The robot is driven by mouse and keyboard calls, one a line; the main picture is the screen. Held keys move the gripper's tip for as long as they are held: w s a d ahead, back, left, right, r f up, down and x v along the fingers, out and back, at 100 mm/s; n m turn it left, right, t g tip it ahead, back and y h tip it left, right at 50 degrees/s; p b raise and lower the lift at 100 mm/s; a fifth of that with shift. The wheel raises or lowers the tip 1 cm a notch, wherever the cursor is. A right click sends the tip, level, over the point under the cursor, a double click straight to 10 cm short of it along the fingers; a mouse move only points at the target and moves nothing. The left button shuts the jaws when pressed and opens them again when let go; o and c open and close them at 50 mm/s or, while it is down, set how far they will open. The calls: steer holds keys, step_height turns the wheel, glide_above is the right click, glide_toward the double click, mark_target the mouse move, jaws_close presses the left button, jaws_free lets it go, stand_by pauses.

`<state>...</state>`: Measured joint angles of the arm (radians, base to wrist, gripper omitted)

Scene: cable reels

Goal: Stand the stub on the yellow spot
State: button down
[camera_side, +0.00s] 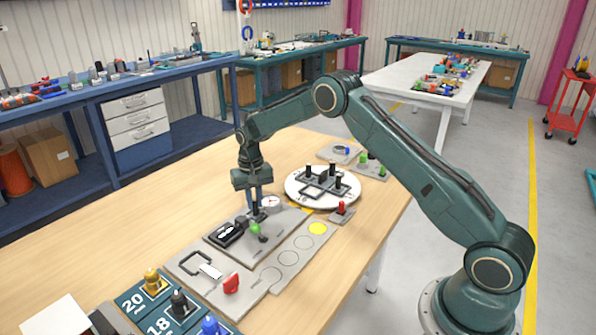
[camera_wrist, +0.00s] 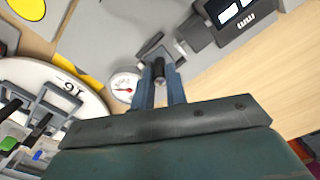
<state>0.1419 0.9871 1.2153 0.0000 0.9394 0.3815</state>
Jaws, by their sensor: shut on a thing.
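My gripper (camera_side: 257,207) points down over the back part of the grey panel. Its two blue-grey fingers (camera_wrist: 159,85) are shut on the stub, a short dark cylinder (camera_wrist: 158,68). In the side view the stub (camera_side: 257,214) shows as a small black shape under the fingers, partly hidden by them. A small grey bracket (camera_wrist: 149,46) is close beside the stub; I cannot tell if they touch. The yellow spot (camera_side: 318,228) is a bare flat disc on a grey strip, to the right of my gripper. It is partly seen in the wrist view (camera_wrist: 8,40).
A round dial (camera_side: 271,202) is close to my gripper. A white turntable (camera_side: 300,199) with dark pegs stands behind the spot. A red-topped piece (camera_side: 341,209) is right of it.

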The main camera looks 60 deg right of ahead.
steer(key=shift+a, duration=0.65)
step_height(320, 180, up, 8)
steer(key=shift+f, duration=0.2)
stand_by(0.7)
steer(key=shift+s+d, duration=0.1)
steer(key=shift+s, duration=0.05)
steer(key=s+d+f, duration=0.1)
steer(key=s+d, duration=0.1)
steer(key=s, duration=0.3)
steer(key=s+d, duration=0.3)
steer(key=s, duration=0.3)
steer(key=s+d+f+n, duration=0.1)
steer(key=s+d, duration=0.1)
steer(key=s, duration=0.4)
steer(key=shift+s+d+f, duration=0.15)
steer(key=shift+d+f, duration=0.15)
steer(key=shift+d, duration=0.05)
steer(key=shift+f, duration=0.1)
steer(key=shift+f, duration=2.25)
